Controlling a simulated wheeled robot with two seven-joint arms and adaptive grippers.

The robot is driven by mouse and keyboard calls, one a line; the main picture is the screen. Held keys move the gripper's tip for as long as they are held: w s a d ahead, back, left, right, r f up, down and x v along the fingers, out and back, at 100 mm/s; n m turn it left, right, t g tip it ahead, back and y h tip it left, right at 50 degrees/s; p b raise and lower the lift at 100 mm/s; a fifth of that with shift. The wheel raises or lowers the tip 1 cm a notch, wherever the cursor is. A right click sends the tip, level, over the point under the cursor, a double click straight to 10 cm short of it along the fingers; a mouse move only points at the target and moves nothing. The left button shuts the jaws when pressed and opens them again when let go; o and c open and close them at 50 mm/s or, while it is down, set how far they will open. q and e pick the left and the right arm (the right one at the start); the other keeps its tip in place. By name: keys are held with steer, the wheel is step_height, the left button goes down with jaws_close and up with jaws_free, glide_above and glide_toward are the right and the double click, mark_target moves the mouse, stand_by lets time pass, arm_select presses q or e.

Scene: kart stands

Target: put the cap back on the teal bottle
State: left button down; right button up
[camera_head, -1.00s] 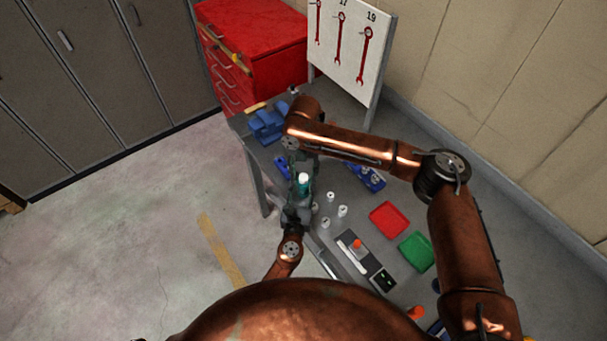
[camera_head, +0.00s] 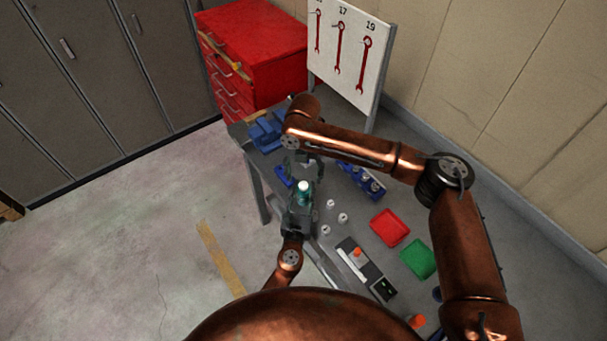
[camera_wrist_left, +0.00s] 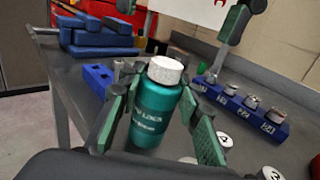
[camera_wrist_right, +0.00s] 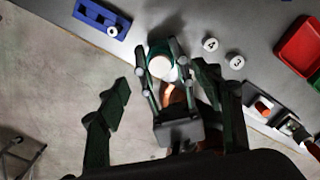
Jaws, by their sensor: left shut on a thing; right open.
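The teal bottle (camera_wrist_left: 155,112) stands upright between the fingers of my left gripper (camera_wrist_left: 160,115), which is shut on its body. The white cap (camera_wrist_left: 165,70) sits on top of the bottle's neck; I cannot tell how tightly it is seated. The bottle (camera_head: 304,196) also shows in the head view, near the bench's front edge. My right gripper (camera_wrist_right: 162,100) is open and empty, its fingers spread wide. It is behind and above the bottle in the head view, apart from the cap (camera_wrist_right: 162,67).
Several numbered white discs (camera_wrist_right: 210,44) lie on the bench beside the bottle. A blue rack (camera_wrist_left: 240,108) holds metal cylinders. A blue vise (camera_head: 266,131), a red tray (camera_head: 389,228) and a green tray (camera_head: 418,258) are on the bench. A tool board (camera_head: 350,50) stands behind.

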steer(key=shift+r, duration=0.1)
step_height(320, 180, up, 12)
stand_by(0.4)
arm_select(q)
steer(key=c, duration=1.3)
jaws_free()
steer(key=s, duration=0.4)
steer(key=s+a, duration=0.1)
steer(key=s, duration=0.3)
steer(key=s+a, duration=0.1)
steer(key=s, duration=0.3)
